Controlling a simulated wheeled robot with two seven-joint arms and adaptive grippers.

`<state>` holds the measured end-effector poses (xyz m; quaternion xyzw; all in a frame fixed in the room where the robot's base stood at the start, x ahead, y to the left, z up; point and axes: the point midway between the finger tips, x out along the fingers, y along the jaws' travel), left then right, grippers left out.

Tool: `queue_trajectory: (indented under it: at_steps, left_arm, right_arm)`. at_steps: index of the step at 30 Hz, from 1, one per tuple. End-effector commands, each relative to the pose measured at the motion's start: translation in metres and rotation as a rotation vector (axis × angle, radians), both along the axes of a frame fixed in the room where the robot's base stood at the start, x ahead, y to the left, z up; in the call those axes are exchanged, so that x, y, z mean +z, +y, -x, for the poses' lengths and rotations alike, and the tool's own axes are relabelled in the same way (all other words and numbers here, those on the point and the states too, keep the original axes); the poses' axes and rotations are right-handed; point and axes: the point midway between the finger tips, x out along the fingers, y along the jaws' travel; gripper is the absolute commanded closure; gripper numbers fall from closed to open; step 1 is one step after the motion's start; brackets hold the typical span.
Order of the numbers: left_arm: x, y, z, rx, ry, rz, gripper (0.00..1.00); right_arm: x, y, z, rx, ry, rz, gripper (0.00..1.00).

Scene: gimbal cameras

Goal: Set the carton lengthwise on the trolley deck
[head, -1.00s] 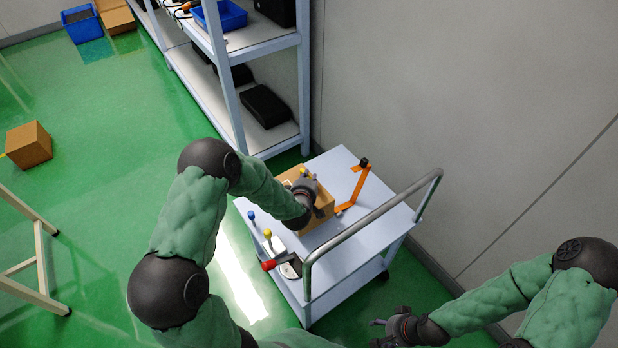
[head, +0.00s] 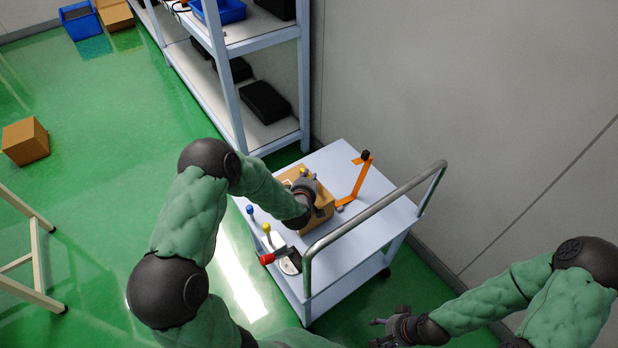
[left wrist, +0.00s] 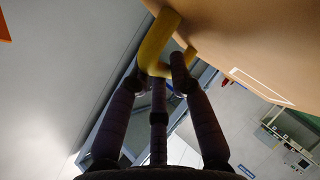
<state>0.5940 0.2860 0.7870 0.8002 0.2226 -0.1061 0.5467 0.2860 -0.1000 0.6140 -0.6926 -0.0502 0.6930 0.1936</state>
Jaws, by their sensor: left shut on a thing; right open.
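The carton (head: 323,216) is a tan box over the middle of the grey trolley deck (head: 345,262). My left gripper (head: 305,190) covers part of it from above in the head view. In the left wrist view, my left gripper (left wrist: 160,68) is shut around a yellow bent handle (left wrist: 157,42), beside the carton's tan face (left wrist: 235,35). I cannot tell whether the carton's underside touches the deck. My right gripper (head: 378,332) is open and empty, low in the head view, in front of the trolley.
A bent grey push handle (head: 380,212) rises at the trolley's near side. An orange upright piece (head: 358,182) stands right of the carton. A red-ended item (head: 275,256) and yellow (head: 267,229) and blue (head: 250,210) knobs line the left edge. A shelf (head: 270,135) stands behind.

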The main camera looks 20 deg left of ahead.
Motion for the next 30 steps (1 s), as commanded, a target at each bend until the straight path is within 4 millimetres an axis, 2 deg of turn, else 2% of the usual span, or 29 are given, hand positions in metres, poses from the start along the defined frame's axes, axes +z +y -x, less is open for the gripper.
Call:
queue_trajectory:
  at_steps: [5,6,9,22,26,30]
  left_arm:
    - [-0.001,0.001,-0.001,0.001,-0.006,-0.002,1.00]
    - [-0.001,0.001,-0.001,0.001,-0.006,-0.002,0.76]
    - [-0.001,0.001,-0.001,0.001,-0.006,-0.002,0.51]
    - [-0.002,-0.002,0.005,-0.001,0.002,0.001,0.51]
    - [0.005,-0.005,0.017,0.000,0.001,0.001,0.51]
    - [0.016,-0.011,0.037,0.000,-0.001,0.000,0.51]
  right_arm:
    - [-0.003,0.000,0.000,0.000,0.000,0.000,0.41]
    - [-0.004,0.000,0.000,0.000,0.000,0.000,0.41]
    - [-0.003,0.000,0.000,0.000,0.000,0.000,0.41]
    - [-0.003,0.001,0.000,0.000,0.000,0.001,0.41]
    - [-0.003,0.001,0.000,0.000,0.000,0.001,0.41]
    - [-0.003,0.001,0.000,0.000,0.000,0.001,0.41]
